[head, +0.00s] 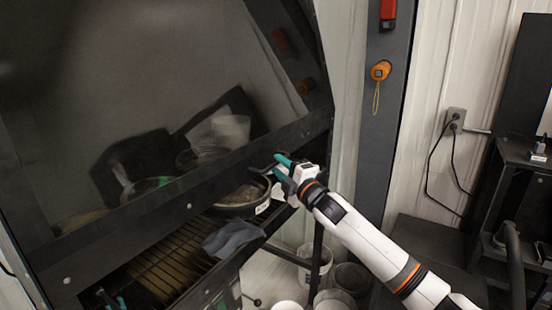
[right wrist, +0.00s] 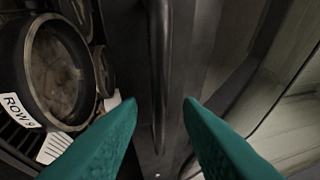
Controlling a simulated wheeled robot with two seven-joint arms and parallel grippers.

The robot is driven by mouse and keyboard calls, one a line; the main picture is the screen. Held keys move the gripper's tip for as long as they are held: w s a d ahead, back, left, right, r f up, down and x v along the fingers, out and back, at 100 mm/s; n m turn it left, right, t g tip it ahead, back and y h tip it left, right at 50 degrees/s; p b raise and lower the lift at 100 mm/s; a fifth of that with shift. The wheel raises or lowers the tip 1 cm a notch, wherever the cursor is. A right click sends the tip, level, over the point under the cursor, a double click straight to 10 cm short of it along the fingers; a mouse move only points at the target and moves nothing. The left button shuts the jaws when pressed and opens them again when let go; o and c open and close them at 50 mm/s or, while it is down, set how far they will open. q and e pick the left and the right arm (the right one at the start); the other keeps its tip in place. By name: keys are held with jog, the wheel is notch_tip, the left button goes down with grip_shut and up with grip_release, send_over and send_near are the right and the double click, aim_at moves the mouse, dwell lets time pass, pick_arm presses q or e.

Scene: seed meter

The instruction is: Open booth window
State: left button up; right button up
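The booth window (head: 150,110) is a large dark, reflective pane filling the left of the head view. Its black bottom frame bar (head: 140,222) slants up to the right, with an open gap beneath it. My right gripper (head: 279,166) is at the right part of this bar. In the right wrist view its teal fingers (right wrist: 160,112) are spread wide. A dark bar-shaped handle (right wrist: 159,70) runs between and beyond them, with no finger visibly touching it. A small teal and black part at the bottom left looks like my left gripper (head: 112,301); its fingers are mostly hidden.
Under the window, a wire grate (head: 165,262) holds a round pan (head: 238,195) and a grey cloth (head: 232,238). In the wrist view the pan (right wrist: 60,75) has a "ROW 9" label. Buckets (head: 313,265) stand below; a grey post (head: 385,110) rises at right.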

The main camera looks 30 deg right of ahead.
jog(key=shift+x, duration=1.25)
jog(key=shift+c, duration=0.2)
grip_shut()
